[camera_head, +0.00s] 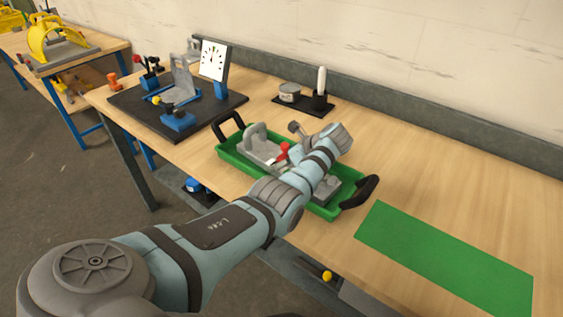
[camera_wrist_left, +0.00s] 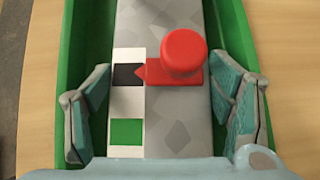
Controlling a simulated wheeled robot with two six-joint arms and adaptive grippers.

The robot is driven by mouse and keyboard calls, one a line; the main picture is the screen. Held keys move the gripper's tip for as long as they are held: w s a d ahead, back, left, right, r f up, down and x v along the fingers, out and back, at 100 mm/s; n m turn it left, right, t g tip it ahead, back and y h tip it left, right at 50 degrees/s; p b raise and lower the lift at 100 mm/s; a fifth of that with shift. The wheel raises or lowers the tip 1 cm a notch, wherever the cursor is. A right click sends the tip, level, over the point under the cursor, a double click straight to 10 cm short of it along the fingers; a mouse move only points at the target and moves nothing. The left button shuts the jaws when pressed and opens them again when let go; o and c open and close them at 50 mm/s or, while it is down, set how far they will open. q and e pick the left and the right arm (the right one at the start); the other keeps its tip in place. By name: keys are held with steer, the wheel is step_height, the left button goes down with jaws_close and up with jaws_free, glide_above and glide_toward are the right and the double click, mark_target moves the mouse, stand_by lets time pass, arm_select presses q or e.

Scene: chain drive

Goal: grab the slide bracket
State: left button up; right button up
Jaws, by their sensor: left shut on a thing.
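The slide bracket is a grey mottled piece (camera_head: 258,146) with a red knob (camera_head: 284,148), lying in the green tray (camera_head: 235,158). In the left wrist view its grey bar (camera_wrist_left: 180,135) runs between my fingers, with the red knob (camera_wrist_left: 184,52) and a white label bearing a black and a green square. My left gripper (camera_wrist_left: 160,105) is shut on the bar, one finger on each side. In the head view my left arm hides the fingers and part of the bracket. My right gripper is not in view.
The tray has a black handle (camera_head: 360,192) at each end. A black-based fixture (camera_head: 222,112) with a dial (camera_head: 213,60) stands at the back left. A small black stand (camera_head: 305,104) holds a grey cylinder and a white piece. A flat green mat (camera_head: 450,258) at the right is bare.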

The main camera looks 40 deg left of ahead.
arm_select(q)
steer(key=shift+c, duration=1.3)
steer(key=shift+r, duration=0.1)
